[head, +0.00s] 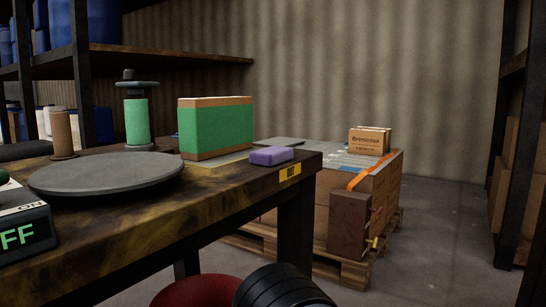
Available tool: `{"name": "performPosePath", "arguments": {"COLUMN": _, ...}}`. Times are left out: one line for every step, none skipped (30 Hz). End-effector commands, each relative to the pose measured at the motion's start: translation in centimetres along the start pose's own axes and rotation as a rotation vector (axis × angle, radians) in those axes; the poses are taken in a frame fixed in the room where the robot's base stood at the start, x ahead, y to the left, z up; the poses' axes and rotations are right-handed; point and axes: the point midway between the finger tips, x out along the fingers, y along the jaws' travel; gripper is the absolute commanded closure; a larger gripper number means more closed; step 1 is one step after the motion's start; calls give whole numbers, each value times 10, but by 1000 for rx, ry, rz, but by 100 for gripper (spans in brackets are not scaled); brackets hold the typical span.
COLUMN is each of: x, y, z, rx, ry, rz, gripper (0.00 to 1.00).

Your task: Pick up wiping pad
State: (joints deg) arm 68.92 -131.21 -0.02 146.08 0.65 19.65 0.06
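A small purple block with rounded edges, which looks like the wiping pad (272,156), lies flat on the wooden table (215,194). It sits near the table's right end, just behind the front edge and a yellow label (290,172). Its top and front are unobstructed. My gripper is not in view, so I cannot see whether it is open or shut.
A green and brown box (215,128) stands on a yellowish sheet left of the pad. A round grey plate (107,173), a green spool (137,122) and a display unit (22,228) are further left. A loaded pallet (345,270) stands behind right.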

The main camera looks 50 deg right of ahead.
Motion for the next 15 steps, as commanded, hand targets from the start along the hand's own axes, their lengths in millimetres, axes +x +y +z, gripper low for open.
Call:
{"name": "performPosePath", "arguments": {"x": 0, "y": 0, "z": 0, "rx": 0, "ry": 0, "rz": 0, "gripper": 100}}
{"name": "performPosePath", "arguments": {"x": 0, "y": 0, "z": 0, "rx": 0, "ry": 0, "rz": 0, "gripper": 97}}
{"name": "performPosePath", "arguments": {"x": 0, "y": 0, "z": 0, "rx": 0, "ry": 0, "rz": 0, "gripper": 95}}
{"name": "performPosePath", "arguments": {"x": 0, "y": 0, "z": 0, "rx": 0, "ry": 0, "rz": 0, "gripper": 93}}
{"name": "performPosePath", "arguments": {"x": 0, "y": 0, "z": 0, "rx": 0, "ry": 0, "rz": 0, "gripper": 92}}
{"name": "performPosePath", "arguments": {"x": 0, "y": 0, "z": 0, "rx": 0, "ry": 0, "rz": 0, "gripper": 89}}
{"name": "performPosePath", "arguments": {"x": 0, "y": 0, "z": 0, "rx": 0, "ry": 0, "rz": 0, "gripper": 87}}
{"name": "performPosePath", "arguments": {"x": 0, "y": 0, "z": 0, "rx": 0, "ry": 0, "rz": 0, "gripper": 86}}
{"name": "performPosePath", "arguments": {"x": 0, "y": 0, "z": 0, "rx": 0, "ry": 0, "rz": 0, "gripper": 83}}
{"name": "performPosePath", "arguments": {"x": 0, "y": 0, "z": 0, "rx": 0, "ry": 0, "rz": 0, "gripper": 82}}
{"name": "performPosePath", "arguments": {"x": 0, "y": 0, "z": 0, "rx": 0, "ry": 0, "rz": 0, "gripper": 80}}
{"name": "performPosePath", "arguments": {"x": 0, "y": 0, "z": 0, "rx": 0, "ry": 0, "rz": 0, "gripper": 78}}
{"name": "performPosePath", "arguments": {"x": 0, "y": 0, "z": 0, "rx": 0, "ry": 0, "rz": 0, "gripper": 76}}
{"name": "performPosePath", "arguments": {"x": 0, "y": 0, "z": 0, "rx": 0, "ry": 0, "rz": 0, "gripper": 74}}
{"name": "performPosePath", "arguments": {"x": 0, "y": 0, "z": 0, "rx": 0, "ry": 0, "rz": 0, "gripper": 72}}
